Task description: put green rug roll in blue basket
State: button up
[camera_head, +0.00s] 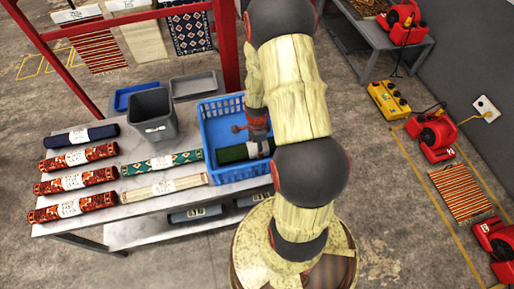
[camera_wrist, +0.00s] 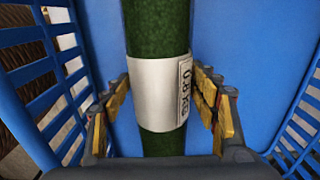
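The green rug roll (camera_wrist: 162,30) has a white paper label around its middle. In the wrist view it runs upright through the picture, with the basket's blue floor behind it. My gripper (camera_wrist: 162,85) has one finger on each side of the label, close against it, and looks shut on the roll. In the head view the green rug roll (camera_head: 232,153) is within the front part of the blue basket (camera_head: 222,104), and my arm hides its right part. I cannot tell whether it rests on the basket floor.
Left of the basket, a green patterned roll (camera_head: 145,167) and a cream roll (camera_head: 140,193) lie on the table. Several red rolls (camera_head: 58,184) and a navy roll (camera_head: 60,141) lie farther left. A grey bin (camera_head: 151,105) stands behind them.

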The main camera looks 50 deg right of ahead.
jog(key=shift+o, duration=0.4)
notch_tip(320, 180, up, 12)
jog(key=p, duration=0.3)
jog(key=a+r+n+t, duration=0.2)
jog(key=a+r+n, duration=0.6)
jog(key=r, duration=0.5)
jog(key=a+r+n+t, duration=0.2)
jog(key=a+r+n, duration=0.6)
jog(key=r, duration=0.4)
jog(key=s+a+r+n+t, duration=0.1)
jog(key=s+a+r+n, duration=0.5)
jog(key=s+n, duration=0.1)
jog(key=shift+s+a+r+n+t, duration=0.25)
jog(key=shift+a+r+n+t, duration=0.1)
jog(key=shift+n, duration=0.35)
jog(key=shift+f+b, duration=0.45)
jog(key=shift+f, duration=0.05)
